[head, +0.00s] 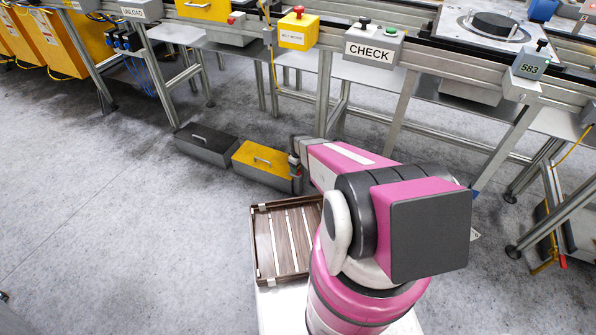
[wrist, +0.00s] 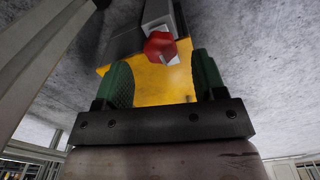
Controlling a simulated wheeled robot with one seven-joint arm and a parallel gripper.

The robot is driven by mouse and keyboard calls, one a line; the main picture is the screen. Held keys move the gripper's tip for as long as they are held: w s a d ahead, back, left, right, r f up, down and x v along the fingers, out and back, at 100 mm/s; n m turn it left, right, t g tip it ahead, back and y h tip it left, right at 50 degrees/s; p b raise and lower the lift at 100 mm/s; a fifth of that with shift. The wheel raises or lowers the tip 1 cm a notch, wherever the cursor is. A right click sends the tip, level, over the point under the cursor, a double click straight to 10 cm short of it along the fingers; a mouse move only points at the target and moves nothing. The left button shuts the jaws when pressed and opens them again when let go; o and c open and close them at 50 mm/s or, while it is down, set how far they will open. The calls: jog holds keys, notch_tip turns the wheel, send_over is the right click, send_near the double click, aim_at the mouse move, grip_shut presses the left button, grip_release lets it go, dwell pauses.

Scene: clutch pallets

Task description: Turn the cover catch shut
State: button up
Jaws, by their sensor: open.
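A yellow-topped box (head: 261,156) with a silver handle and dark sides stands on the floor below the conveyor. In the wrist view, its yellow cover (wrist: 150,82) lies beyond my fingers. A red faceted catch knob (wrist: 160,46) with a pale part beside it sits at the cover's edge. My gripper (wrist: 163,78) has two green fingers spread apart, with nothing between their pads; the knob is just beyond the tips, roughly centred. In the head view my arm reaches the box's right end and hides much of that area. I cannot tell how far the catch is turned.
A dark-topped box (head: 202,140) stands left of the yellow one. A brown slatted tray (head: 263,245) is beside my arm. Conveyor frame legs (head: 322,95) rise behind the boxes. The grey floor (head: 110,220) at the left is clear.

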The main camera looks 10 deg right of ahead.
notch_tip(320, 180, up, 8)
jog(key=shift+f, duration=0.2)
dwell(0.3)
jog(key=s+r+m, duration=0.4)
jog(key=s+r, duration=0.6)
jog(key=r, duration=0.4)
jog(key=s+r+m, duration=0.4)
jog(key=s+r, duration=0.6)
jog(key=r, duration=0.4)
jog(key=shift+s, duration=0.4)
